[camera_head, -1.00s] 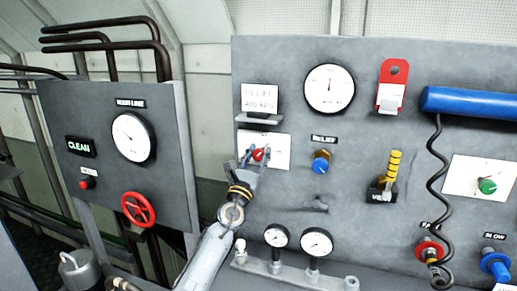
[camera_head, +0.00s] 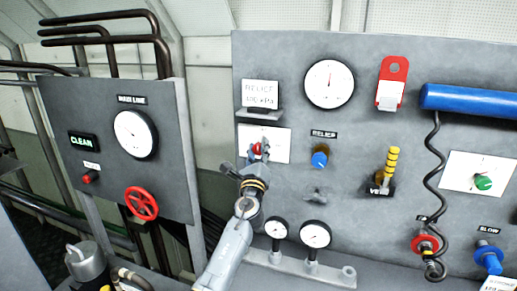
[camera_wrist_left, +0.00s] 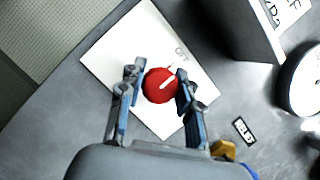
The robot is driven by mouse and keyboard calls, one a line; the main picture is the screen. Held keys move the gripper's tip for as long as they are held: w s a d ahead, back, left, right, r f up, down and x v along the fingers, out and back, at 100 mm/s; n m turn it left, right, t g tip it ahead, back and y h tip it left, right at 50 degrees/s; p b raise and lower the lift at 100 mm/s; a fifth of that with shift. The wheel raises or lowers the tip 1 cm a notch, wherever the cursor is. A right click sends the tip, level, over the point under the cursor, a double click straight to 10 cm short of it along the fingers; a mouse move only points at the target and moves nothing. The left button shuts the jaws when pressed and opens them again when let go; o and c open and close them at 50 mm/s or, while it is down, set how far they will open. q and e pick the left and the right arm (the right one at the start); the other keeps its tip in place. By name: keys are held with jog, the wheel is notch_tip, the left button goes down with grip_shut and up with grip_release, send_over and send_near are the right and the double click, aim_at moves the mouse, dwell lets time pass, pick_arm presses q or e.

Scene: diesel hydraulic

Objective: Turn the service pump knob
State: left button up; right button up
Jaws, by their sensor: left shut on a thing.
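A red round knob (camera_head: 257,148) with a white pointer line sits on a white plate (camera_head: 279,146) at the left of the large grey panel. In the left wrist view the red knob (camera_wrist_left: 160,85) lies between the two fingers, and the letters "OFF" show on the white plate (camera_wrist_left: 112,57) above it. My left gripper (camera_head: 257,152) is shut on the red knob, with a finger at each side. A green knob (camera_head: 484,183) is on another white plate at the right. No readable label names the service pump.
A separate panel with a red handwheel (camera_head: 140,203) is at the left.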

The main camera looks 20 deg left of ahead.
dwell(0.4)
pick_arm(q)
jog(key=o, duration=1.2)
jog(key=v, duration=1.2)
